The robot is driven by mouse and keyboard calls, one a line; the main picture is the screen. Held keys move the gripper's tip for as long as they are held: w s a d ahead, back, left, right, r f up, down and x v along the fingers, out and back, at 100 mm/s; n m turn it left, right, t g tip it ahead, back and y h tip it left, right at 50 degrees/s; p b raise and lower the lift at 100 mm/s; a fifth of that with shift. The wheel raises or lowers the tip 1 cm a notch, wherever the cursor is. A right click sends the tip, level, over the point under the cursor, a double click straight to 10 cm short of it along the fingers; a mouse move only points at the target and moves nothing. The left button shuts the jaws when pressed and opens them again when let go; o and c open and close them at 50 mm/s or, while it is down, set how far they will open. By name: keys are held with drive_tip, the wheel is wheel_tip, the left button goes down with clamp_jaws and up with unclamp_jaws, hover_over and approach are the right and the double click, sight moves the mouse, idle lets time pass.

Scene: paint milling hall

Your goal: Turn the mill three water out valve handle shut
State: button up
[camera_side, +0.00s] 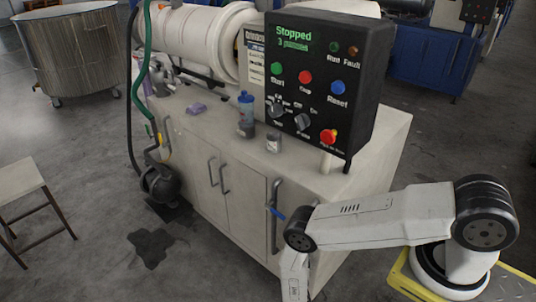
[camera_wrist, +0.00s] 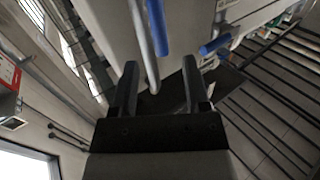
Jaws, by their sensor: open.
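In the wrist view, a blue valve handle (camera_wrist: 157,28) stands beside a grey pipe (camera_wrist: 144,50) at the top middle. A second blue handle (camera_wrist: 215,45) lies slanted to the right. No readable label shows which is the mill three water out valve. In the side view, one small blue handle (camera_side: 275,211) shows by a grey vertical pipe (camera_side: 274,235) on the cabinet, beside my arm. My gripper (camera_wrist: 160,78) is open, with the pipe's end showing between its fingers and the handles beyond the tips. No contact is visible. My gripper is not visible in the side view.
The beige mill cabinet (camera_side: 235,190) carries a black control panel (camera_side: 318,85) reading "Stopped". A stool (camera_side: 20,180) and a metal vat (camera_side: 75,50) stand left.

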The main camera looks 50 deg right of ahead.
drive_tip(key=shift+d, duration=0.1)
drive_tip(key=shift+x, duration=3.8)
clamp_jaws()
